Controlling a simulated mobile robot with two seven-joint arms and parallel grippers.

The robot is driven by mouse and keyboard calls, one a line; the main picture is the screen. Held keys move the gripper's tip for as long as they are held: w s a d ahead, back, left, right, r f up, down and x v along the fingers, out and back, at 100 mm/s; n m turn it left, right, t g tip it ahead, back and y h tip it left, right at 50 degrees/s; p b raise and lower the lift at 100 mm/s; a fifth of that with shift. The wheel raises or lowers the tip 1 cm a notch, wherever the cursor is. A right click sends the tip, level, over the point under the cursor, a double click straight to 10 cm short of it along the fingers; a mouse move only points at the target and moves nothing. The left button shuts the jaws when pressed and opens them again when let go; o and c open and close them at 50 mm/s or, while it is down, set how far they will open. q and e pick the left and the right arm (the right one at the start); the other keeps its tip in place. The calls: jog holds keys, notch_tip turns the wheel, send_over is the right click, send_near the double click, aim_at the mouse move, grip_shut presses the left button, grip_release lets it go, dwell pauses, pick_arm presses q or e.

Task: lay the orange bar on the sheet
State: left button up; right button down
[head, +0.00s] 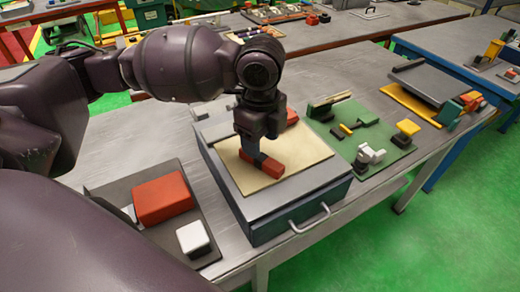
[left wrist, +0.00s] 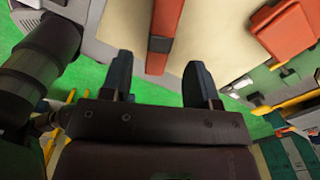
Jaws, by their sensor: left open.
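The orange bar (head: 272,167) lies on the tan sheet (head: 240,180), which covers the top of a grey box. The bar has a dark band near one end, seen better in the left wrist view (left wrist: 167,17). My left gripper (head: 254,157) points down over the sheet right at the bar and partly hides it. In the left wrist view its two dark fingers (left wrist: 160,80) are spread apart, with the bar's end in line with the gap between them. I cannot tell whether the fingers touch the bar. My right gripper is not in view.
The grey box (head: 300,200) has a front handle. A red block (head: 162,200) and a white-topped piece (head: 193,237) are on a dark tray at left. A green mat (head: 375,140) with several small parts lies at right. Another red block (head: 292,116) sits behind my gripper.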

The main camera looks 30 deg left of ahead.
pick_arm(q)
notch_tip(320, 180, up, 7)
jog(key=shift+f+p, duration=0.15)
jog(key=shift+p, duration=0.3)
dwell(0.4)
